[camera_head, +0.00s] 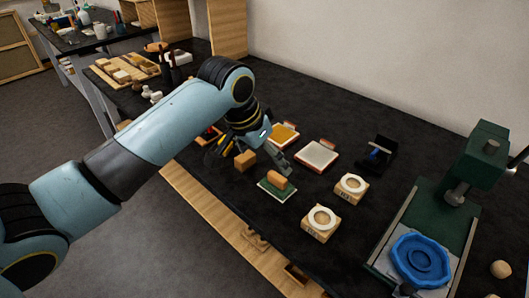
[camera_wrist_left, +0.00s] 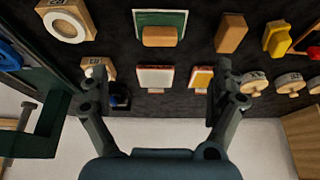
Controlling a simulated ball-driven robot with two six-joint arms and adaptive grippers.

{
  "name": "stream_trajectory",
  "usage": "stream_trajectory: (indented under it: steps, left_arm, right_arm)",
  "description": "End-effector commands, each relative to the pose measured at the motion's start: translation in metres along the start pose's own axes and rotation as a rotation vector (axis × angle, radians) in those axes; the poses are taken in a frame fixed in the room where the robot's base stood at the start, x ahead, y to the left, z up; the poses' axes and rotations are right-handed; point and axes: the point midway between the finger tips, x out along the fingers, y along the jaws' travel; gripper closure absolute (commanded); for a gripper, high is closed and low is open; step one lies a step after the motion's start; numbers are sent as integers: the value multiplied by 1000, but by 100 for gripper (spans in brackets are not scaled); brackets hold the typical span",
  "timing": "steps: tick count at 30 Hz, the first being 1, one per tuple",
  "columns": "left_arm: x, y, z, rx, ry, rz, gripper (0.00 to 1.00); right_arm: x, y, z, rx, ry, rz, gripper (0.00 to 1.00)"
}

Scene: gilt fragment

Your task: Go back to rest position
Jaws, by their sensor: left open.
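My left gripper (camera_head: 280,162) reaches over the black workbench (camera_head: 340,95) from the left in the head view. In the left wrist view my left gripper (camera_wrist_left: 160,88) has its two fingers wide apart with nothing between them. Below it lie a white pad (camera_wrist_left: 154,77) and a yellow pad (camera_wrist_left: 201,78), both in trays. A green mat (camera_head: 277,189) with an orange-brown block (camera_head: 277,180) on it lies just in front of the gripper in the head view. A tan block (camera_head: 245,161) stands close to the gripper. My right gripper is not in view.
Two wooden blocks with white rings (camera_head: 321,220) (camera_head: 351,186) stand to the right. A green press (camera_head: 440,215) with a blue dish (camera_head: 421,260) stands at the bench's right. A black holder (camera_head: 377,152) is near the wall. A second table (camera_head: 85,38) stands at the back left.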

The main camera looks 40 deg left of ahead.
Motion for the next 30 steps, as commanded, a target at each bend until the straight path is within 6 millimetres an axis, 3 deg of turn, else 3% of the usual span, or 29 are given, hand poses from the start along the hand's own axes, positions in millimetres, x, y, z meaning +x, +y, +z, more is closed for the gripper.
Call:
stream_trajectory:
  steps: [20, 23, 30]
  left_arm:
    - [-5, 3, 6, 2, -4, 0, 5]
    - [-12, 14, 31, 12, -16, -8, 5]
    - [-52, 43, 106, 25, -49, -44, 5]
  right_arm:
    - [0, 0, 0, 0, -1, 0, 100]
    - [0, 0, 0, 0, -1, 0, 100]
    - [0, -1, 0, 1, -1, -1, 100]
